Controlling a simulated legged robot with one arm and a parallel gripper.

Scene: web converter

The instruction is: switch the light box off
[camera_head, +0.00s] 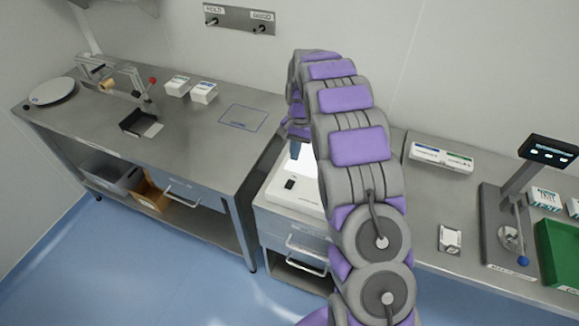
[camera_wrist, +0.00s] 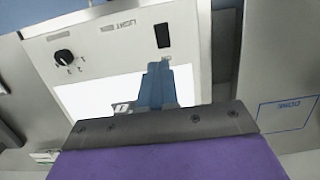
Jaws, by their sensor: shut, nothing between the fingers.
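The light box (camera_head: 269,197) is a pale unit between the two benches, and its white panel (camera_head: 303,163) glows. The wrist view shows its top (camera_wrist: 115,48) with the bright panel (camera_wrist: 90,94). A black rocker switch (camera_wrist: 163,36) sits near the "LIGHT" label, and a black knob (camera_wrist: 64,57) with marks is on the left. The switch also shows in the head view (camera_head: 290,183). My gripper (camera_wrist: 158,67) is shut and empty. Its blue fingertips appear over the panel's edge, just below the switch in the wrist view; contact cannot be told. My arm hides the box's right part.
The left bench (camera_head: 190,150) holds a balance-like plate (camera_head: 52,91), a roller stand and small boxes (camera_head: 204,92). The right bench (camera_head: 400,225) holds a white carton (camera_head: 441,157), a stand with a display (camera_head: 548,151) and a green tray (camera_head: 560,250). Wall switches (camera_head: 240,20) are above.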

